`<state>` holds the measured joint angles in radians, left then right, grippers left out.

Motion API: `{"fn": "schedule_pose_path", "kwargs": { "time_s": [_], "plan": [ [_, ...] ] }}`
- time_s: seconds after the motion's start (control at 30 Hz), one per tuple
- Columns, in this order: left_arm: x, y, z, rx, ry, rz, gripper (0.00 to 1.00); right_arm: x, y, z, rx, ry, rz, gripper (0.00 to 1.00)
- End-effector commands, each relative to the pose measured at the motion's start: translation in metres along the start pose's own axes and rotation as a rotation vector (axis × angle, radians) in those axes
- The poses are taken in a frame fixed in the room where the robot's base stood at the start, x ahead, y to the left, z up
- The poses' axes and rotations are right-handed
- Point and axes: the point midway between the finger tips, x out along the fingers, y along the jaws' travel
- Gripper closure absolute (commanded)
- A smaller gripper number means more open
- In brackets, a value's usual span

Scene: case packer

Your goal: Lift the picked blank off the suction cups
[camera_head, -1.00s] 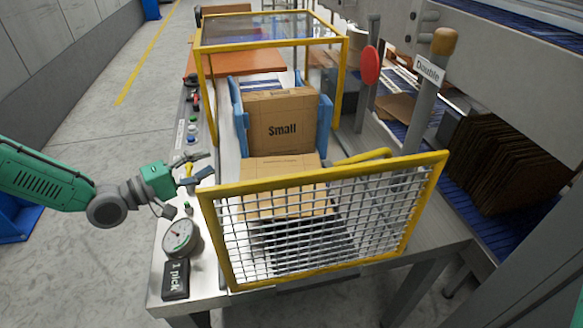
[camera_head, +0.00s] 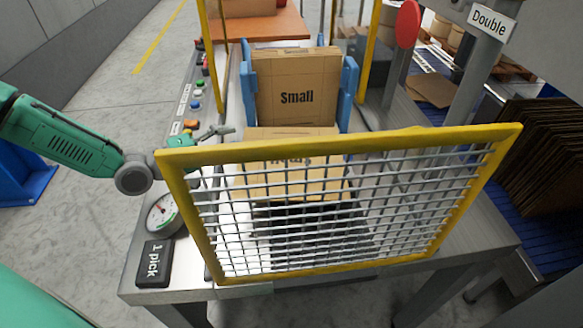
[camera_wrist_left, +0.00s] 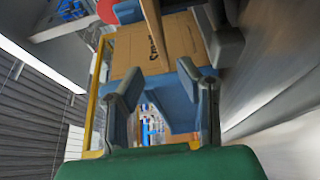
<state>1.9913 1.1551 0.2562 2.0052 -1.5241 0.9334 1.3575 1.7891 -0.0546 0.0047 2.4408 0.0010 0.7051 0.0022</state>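A brown cardboard piece marked "Small" (camera_head: 297,85) stands upright between two blue side guides. A second brown cardboard piece (camera_head: 300,182) with upside-down print lies in front of it, behind the mesh guard. I cannot tell which is the picked blank, and I cannot make out suction cups. My left gripper (camera_head: 218,132) is left of the cardboard, partly hidden by the guard's yellow frame. In the left wrist view its fingers (camera_wrist_left: 160,80) are apart with nothing between them, and printed cardboard (camera_wrist_left: 165,45) shows beyond. My right gripper is not in view.
A yellow-framed mesh guard (camera_head: 340,134) stands across the front of the machine. A gauge (camera_head: 163,215) and a "1 pick" block (camera_head: 154,263) sit on the left ledge, with buttons behind. A grey post with a "Double" sign (camera_head: 491,20) rises at the right.

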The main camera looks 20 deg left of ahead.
Motion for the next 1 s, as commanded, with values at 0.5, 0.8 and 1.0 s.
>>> {"fn": "schedule_pose_path", "kwargs": {
  "time_s": [0.5, 0.8, 1.0],
  "plan": [
    [0.048, -0.009, 0.007, 0.002, -0.003, -0.001, 0.69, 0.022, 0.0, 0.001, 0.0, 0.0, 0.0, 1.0],
    [0.075, -0.007, 0.007, 0.001, 0.001, -0.001, 0.69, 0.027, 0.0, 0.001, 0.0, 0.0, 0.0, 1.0],
    [0.075, -0.007, 0.007, 0.001, 0.001, 0.0, 0.76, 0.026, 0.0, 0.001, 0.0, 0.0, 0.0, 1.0]
  ]
}}
